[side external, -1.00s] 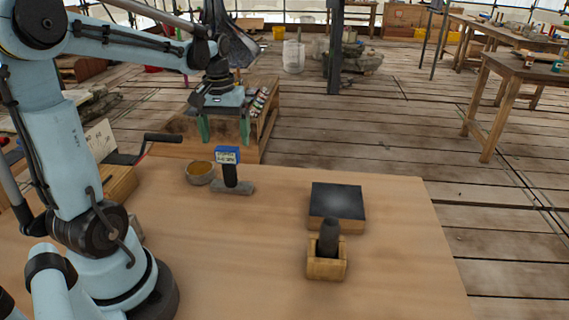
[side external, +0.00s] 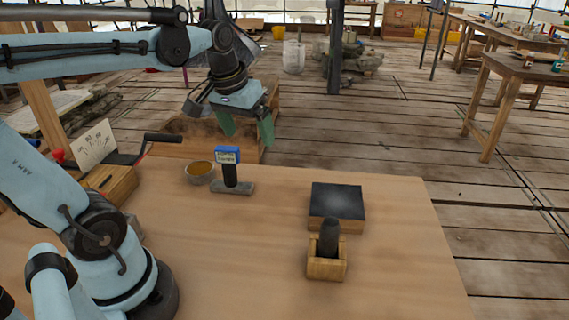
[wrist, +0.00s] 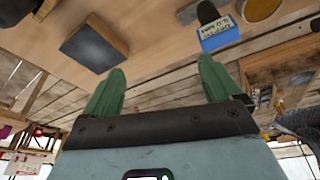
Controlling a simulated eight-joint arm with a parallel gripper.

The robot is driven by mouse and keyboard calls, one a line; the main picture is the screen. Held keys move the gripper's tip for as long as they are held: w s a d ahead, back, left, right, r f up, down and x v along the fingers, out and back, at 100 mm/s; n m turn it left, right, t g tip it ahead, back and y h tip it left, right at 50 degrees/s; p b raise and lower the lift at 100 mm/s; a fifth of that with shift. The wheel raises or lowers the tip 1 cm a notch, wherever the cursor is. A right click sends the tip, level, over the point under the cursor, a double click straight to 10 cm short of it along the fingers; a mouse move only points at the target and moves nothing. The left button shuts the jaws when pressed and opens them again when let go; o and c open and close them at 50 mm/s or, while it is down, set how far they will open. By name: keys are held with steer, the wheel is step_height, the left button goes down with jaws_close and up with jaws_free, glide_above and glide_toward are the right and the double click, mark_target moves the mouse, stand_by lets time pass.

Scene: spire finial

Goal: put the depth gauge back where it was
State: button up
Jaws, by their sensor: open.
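The depth gauge (side external: 228,156) has a blue display head with a pale label, a dark stem and a flat grey base. It stands upright on the wooden table, near the far edge. In the wrist view its blue head (wrist: 219,34) shows at the upper right. My gripper (side external: 246,127) hangs tilted above and slightly right of the gauge, and looks apart from it. Its green fingers are spread and empty. In the wrist view the gap between the fingertips (wrist: 160,66) holds nothing.
A bowl of amber stuff (side external: 200,168) stands just left of the gauge. A black-topped block (side external: 338,201) and a wooden holder (side external: 326,268) with a dark cylinder (side external: 329,238) are to the right. A crank box (side external: 112,184) is at left. The table's middle is clear.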

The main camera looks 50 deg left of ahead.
steer(key=s+d+f+m+t+h, duration=0.1)
steer(key=d+f+m+t, duration=0.3)
steer(key=d, duration=0.5)
steer(key=shift+s+f+m, duration=0.35)
steer(key=shift+s+m, duration=0.05)
steer(key=shift+s, duration=0.05)
stand_by(0.6)
